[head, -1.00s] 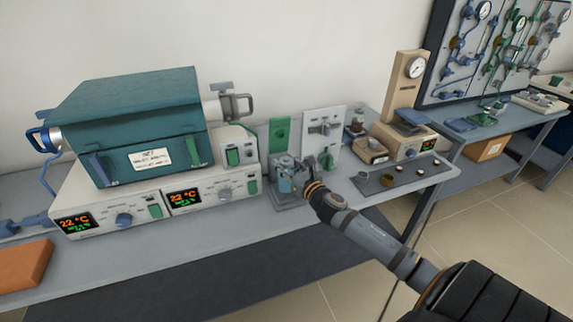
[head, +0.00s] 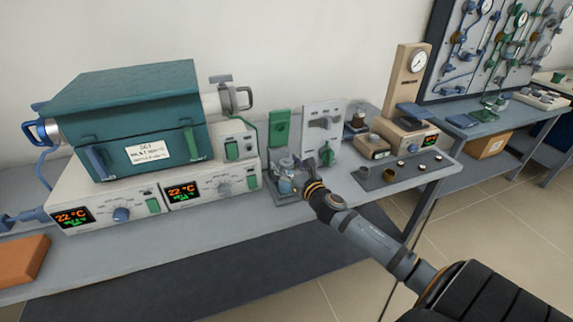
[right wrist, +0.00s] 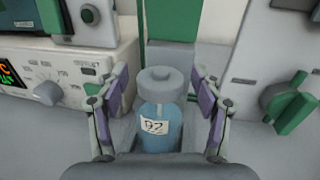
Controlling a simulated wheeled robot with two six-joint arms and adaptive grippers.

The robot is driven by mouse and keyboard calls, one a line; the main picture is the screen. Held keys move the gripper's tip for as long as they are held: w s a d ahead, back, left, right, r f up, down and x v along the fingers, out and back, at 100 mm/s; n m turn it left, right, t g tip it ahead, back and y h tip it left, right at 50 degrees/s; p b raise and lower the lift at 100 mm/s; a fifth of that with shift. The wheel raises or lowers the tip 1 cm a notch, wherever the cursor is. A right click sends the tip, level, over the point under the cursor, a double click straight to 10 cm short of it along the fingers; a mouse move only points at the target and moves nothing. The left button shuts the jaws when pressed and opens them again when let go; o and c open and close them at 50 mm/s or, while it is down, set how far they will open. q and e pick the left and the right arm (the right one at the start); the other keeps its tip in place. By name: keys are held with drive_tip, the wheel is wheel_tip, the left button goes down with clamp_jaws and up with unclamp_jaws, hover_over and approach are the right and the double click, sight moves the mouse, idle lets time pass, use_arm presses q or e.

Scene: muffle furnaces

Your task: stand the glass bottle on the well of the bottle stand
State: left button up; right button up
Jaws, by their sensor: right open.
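The glass bottle (right wrist: 160,120) is blue with a grey cap and a label reading 92. In the right wrist view it stands upright between the fingers of my right gripper (right wrist: 160,105). The fingers are spread, with a gap on each side of the bottle. In the head view the bottle (head: 285,184) is small, and my right gripper (head: 297,178) partly covers it. It stands at the grey bottle stand (head: 290,198); the well under it is hidden. My left gripper is not in view.
A teal furnace (head: 130,115) on white control units stands to the left. A white panel with a green knob (head: 321,125) is close behind the gripper. A dark tray (head: 402,176) with small cups lies to the right. An orange block (head: 22,260) lies at far left.

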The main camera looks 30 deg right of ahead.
drive_tip(key=shift+s+f, duration=0.1)
drive_tip(key=shift+s, duration=0.35)
drive_tip(key=s, duration=0.5)
drive_tip(key=shift+s+a, duration=0.1)
drive_tip(key=shift+s, duration=0.7)
